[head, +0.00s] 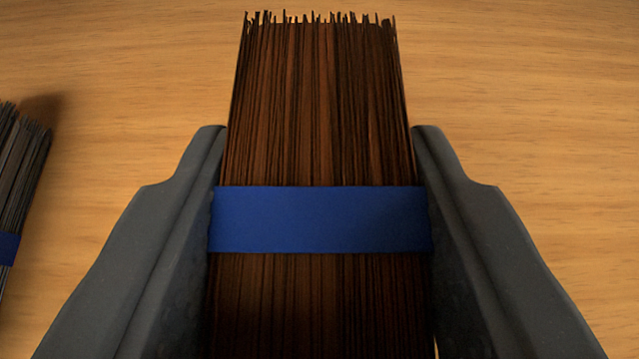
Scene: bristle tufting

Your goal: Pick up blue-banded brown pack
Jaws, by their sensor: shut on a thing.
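The blue-banded brown pack (316,110) is a bundle of dark brown bristles with uneven tips at the top of the picture. A wide blue band (320,219) wraps around it. My gripper (318,160) is shut on the pack, with one grey finger against each side at about the height of the band. The lower end of the pack runs out of the bottom of the picture. I cannot tell whether the pack touches the table or is held above it.
A dark grey-black bristle pack (20,165) with a blue band lies at the left edge, partly cut off. The wooden table (520,90) is clear at the right and behind the held pack.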

